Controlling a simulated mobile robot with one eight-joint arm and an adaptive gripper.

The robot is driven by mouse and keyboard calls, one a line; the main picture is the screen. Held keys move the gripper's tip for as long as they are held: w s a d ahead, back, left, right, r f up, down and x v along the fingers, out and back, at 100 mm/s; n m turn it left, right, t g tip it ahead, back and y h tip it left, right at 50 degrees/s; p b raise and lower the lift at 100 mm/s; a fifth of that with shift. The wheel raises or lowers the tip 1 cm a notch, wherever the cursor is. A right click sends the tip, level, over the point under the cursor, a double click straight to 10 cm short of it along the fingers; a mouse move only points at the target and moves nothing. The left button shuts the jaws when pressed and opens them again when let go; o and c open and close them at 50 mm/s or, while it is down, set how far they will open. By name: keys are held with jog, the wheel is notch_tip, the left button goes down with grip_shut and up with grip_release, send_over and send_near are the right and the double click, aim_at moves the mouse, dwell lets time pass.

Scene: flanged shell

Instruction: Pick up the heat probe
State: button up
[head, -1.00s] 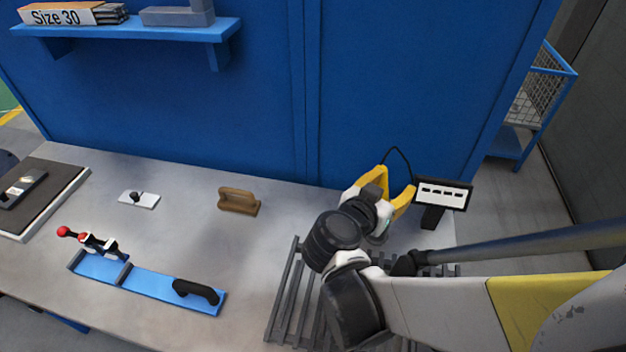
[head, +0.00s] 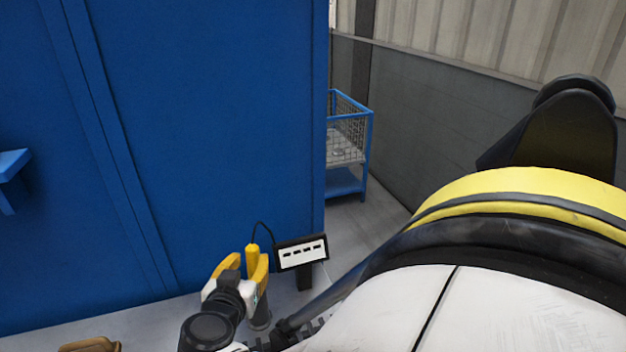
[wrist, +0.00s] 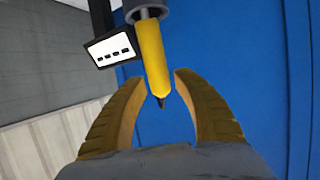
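The heat probe (head: 252,258) is a slim yellow handle with a dark cable at its top end. It stands upright in a grey cylindrical holder (head: 260,317) beside the meter box. It also shows in the wrist view (wrist: 154,58), pointing down the picture between the fingers. My gripper (wrist: 158,80) is open, with yellow fingers on either side of the probe and a visible gap on the right. In the head view my gripper (head: 247,264) sits around the probe's handle. The holder's lower part is partly hidden by my arm.
A black meter box (head: 301,252) with a white face stands just right of the probe, joined to its cable. A blue panel (head: 200,130) rises behind. A brown wooden piece (head: 92,345) lies at the lower left. A blue wire-mesh cart (head: 347,140) stands beyond.

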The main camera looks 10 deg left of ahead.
jog(key=shift+o, duration=0.9)
